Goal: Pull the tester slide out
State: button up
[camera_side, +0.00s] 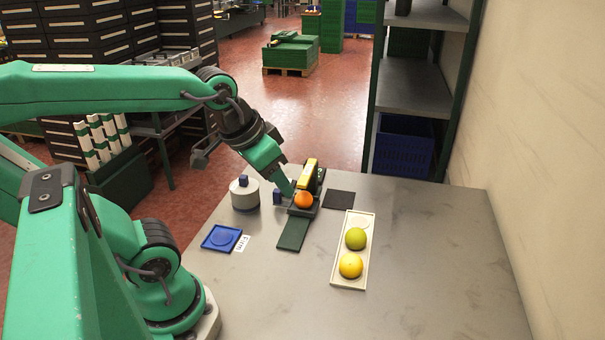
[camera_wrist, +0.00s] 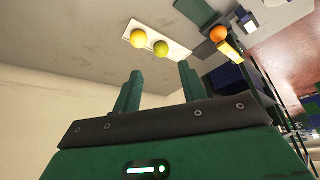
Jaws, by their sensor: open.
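The tester (camera_side: 310,176) is a yellow and dark device on the grey table, and it also shows at the upper right of the wrist view (camera_wrist: 231,51). An orange (camera_side: 303,199) sits on a dark tray at the tester's front; it also shows in the wrist view (camera_wrist: 218,33). A flat dark green strip (camera_side: 293,234) extends from the tray toward the camera. I cannot tell which part is the slide. My gripper (camera_side: 287,190) is open and empty, beside the tester's left in the side view; its two fingers (camera_wrist: 158,88) stand apart in the wrist view. Contact is not clear.
A cream tray (camera_side: 345,280) holds a green fruit (camera_side: 356,238) and a yellow fruit (camera_side: 351,265). A grey round pot (camera_side: 244,196), a small blue block (camera_side: 277,197), a blue dish (camera_side: 221,240) and a dark square (camera_side: 339,200) lie nearby. The table's right side is clear.

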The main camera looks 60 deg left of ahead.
jog(key=w+a+f+n+g, duration=0.1)
jog(key=w+a+n, duration=0.1)
jog(key=w+a, duration=0.3)
jog(key=n+g, duration=0.4)
jog(key=n, duration=0.2)
send_over(277, 190)
jog(key=f, duration=1.3)
jog(key=shift+d+f, duration=0.2)
jog(key=shift+d, duration=0.1)
jog(key=shift+a+f, duration=0.25)
jog(key=shift+f, duration=0.15)
jog(key=shift+f, duration=3.75)
grip_shut()
